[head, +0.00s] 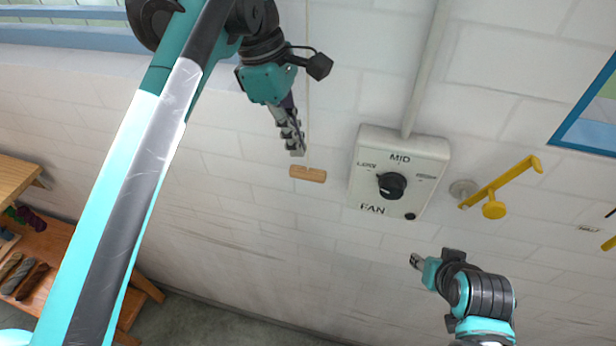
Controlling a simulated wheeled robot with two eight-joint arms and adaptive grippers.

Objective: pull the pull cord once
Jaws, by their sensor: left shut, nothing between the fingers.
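The pull cord (307,110) is a thin pale line hanging down the white wall, with a short wooden bar handle (307,174) at its lower end. My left gripper (297,151) comes from above left, is shut and empty. Its tip shows just above the handle and close to the left of the cord; whether it touches either, I cannot tell. My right gripper (415,261) is at the lower right, well away from the cord, small in view, and its finger opening is unclear.
Right of the cord is a white fan control box (365,190) with a black knob and a pipe above. A yellow lever (505,182) is farther right. A wooden shelf (45,245) with wool skeins stands at the left. The wall below the handle is clear.

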